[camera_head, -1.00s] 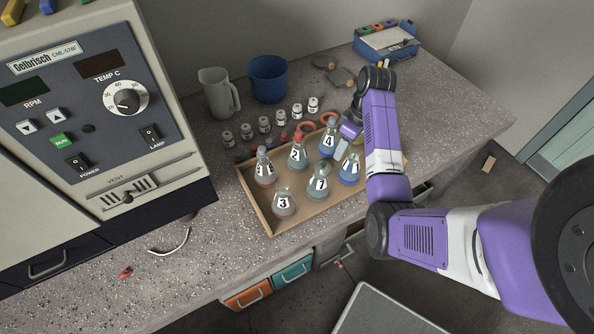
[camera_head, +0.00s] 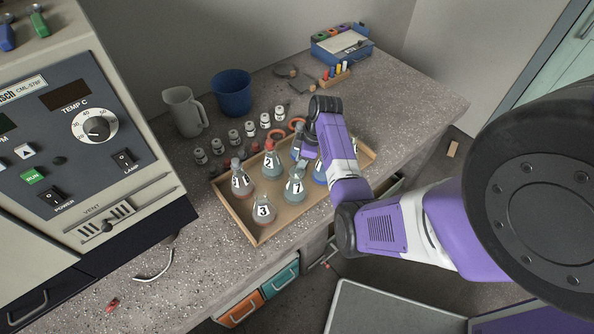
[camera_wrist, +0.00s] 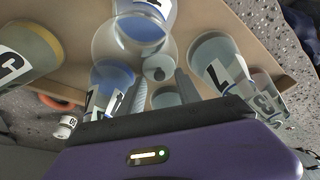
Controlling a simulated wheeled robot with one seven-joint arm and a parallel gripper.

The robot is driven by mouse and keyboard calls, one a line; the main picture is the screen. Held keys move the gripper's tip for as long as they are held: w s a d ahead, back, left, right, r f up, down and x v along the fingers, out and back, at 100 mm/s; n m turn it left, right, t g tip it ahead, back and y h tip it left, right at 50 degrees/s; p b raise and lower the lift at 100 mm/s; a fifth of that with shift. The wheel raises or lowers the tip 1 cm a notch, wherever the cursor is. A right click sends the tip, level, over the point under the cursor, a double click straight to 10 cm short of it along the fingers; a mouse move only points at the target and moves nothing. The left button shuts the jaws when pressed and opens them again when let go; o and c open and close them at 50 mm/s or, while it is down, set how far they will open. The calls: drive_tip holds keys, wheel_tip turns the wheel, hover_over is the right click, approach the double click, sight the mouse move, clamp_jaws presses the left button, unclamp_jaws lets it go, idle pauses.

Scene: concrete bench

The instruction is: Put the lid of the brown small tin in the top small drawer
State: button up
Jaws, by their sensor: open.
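I cannot make out a brown small tin or its lid in either view. My gripper (camera_head: 307,155) is over the right part of the wooden tray (camera_head: 240,224), among numbered flasks. In the wrist view its two fingers (camera_wrist: 159,91) stand apart, with a round flask top (camera_wrist: 157,68) between or just beyond them; I cannot tell if they touch it. Under the bench front are an orange drawer (camera_head: 241,311) and a teal drawer (camera_head: 280,280), both looking shut. Grey drawer fronts (camera_head: 318,243) lie to their right, partly hidden by my arm.
Flasks 3 (camera_head: 263,211) and 7 (camera_head: 294,187) stand close by in the tray. Behind it are several small labelled vials (camera_head: 234,137), a jug (camera_head: 184,111) and a blue pot (camera_head: 232,94). The large instrument (camera_head: 85,130) fills the left. Bench right of the tray is clear.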

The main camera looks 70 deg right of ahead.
drive_tip(key=shift+x, duration=0.9)
drive_tip(key=shift+c, duration=0.2)
clamp_jaws()
drive_tip(key=shift+r, duration=0.1)
